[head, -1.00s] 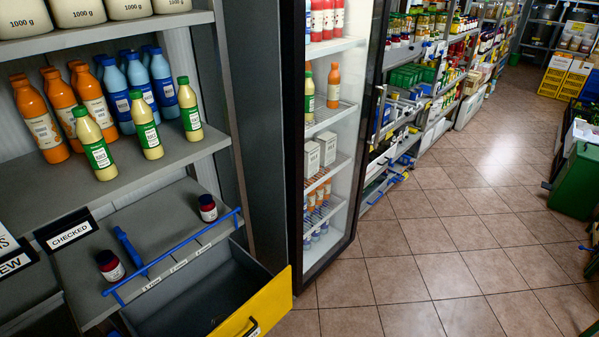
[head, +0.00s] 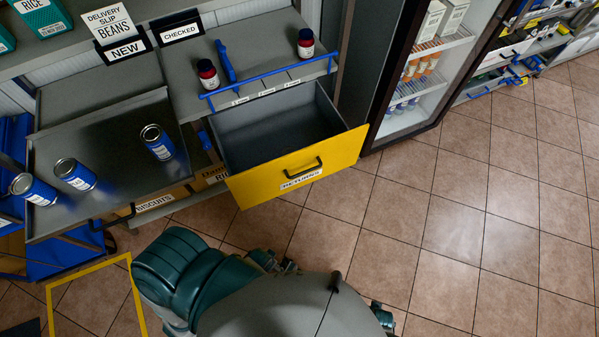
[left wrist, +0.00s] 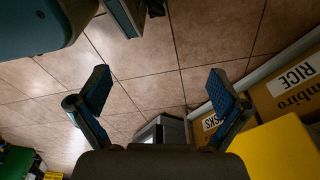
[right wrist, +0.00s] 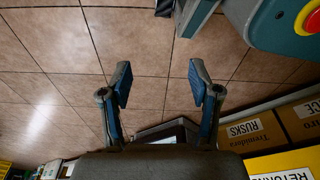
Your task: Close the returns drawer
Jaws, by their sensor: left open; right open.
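The returns drawer (head: 300,165) hangs pulled out of the grey unit in the head view. It has a yellow front with a dark handle (head: 302,170) and a RETURNS label, and its grey inside looks empty. Its labelled yellow front (right wrist: 285,165) shows at the lower right edge of the right wrist view. A plain yellow surface (left wrist: 285,150), probably the same front, shows at the lower right of the left wrist view. My left gripper (left wrist: 160,84) and right gripper (right wrist: 158,76) are open and empty over the floor, apart from the drawer. Neither shows in the head view.
Several blue cans (head: 75,175) stand on a grey tray at the left. Tiled floor (head: 420,220) is clear at the right.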

